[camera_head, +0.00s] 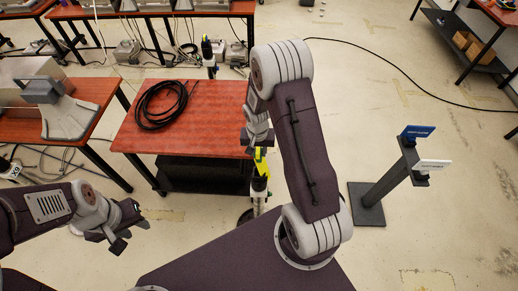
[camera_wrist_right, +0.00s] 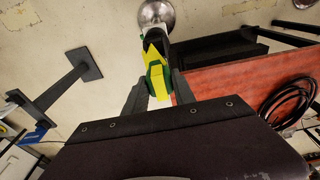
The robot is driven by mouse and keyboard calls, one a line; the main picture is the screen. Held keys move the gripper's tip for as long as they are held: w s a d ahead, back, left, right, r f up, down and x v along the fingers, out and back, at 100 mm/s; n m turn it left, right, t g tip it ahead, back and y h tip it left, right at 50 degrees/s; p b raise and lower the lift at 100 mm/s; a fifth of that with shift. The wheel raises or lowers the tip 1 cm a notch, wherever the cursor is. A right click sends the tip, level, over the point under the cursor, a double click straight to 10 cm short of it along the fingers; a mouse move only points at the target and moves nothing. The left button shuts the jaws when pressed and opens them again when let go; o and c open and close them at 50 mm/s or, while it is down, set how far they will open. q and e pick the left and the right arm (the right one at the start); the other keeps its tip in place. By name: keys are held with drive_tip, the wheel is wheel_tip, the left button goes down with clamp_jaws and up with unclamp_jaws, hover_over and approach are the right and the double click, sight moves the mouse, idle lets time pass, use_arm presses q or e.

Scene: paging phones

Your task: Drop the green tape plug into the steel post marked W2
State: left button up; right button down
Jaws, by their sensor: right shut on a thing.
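A yellow and green plug (camera_head: 260,161) is in my right gripper (camera_head: 256,150), above the floor near the red table's right front corner. In the right wrist view the plug (camera_wrist_right: 156,72) sits between the two fingers of my right gripper (camera_wrist_right: 160,92), which are shut on it. Just below the plug in the head view is a slim upright with a dark upper part and a white lower part (camera_head: 259,203). I cannot tell whether the plug touches it. A round steel piece (camera_wrist_right: 157,14) shows beyond the plug. No W2 mark is readable. My left gripper (camera_head: 122,234) is open and empty, at lower left.
A red table (camera_head: 210,120) with a coiled black cable (camera_head: 165,104) stands left of my right gripper. A dark stand (camera_head: 388,182) with a blue sign (camera_head: 418,131) and a white sign (camera_head: 433,165) stands at right. Another slim upright (camera_head: 209,60) stands behind the table. Open floor lies between table and stand.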

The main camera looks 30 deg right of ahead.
sight(260, 161)
drive_tip(key=shift+s+d+f+b, duration=0.1)
drive_tip(key=shift+d+f+b, duration=0.1)
drive_tip(key=shift+f+b, duration=0.3)
wheel_tip(260, 161, down, 4)
drive_tip(key=b, duration=0.3)
drive_tip(key=shift+d+f, duration=0.1)
drive_tip(key=shift+f, duration=0.15)
drive_tip(key=shift+s+f+b, duration=0.1)
drive_tip(key=shift+f+b, duration=0.6)
drive_tip(key=shift+b, duration=0.15)
wheel_tip(260, 161, down, 5)
drive_tip(key=b, duration=0.5)
drive_tip(key=shift+f+b, duration=0.15)
drive_tip(key=shift+b, duration=0.15)
drive_tip(key=shift+r, duration=0.2)
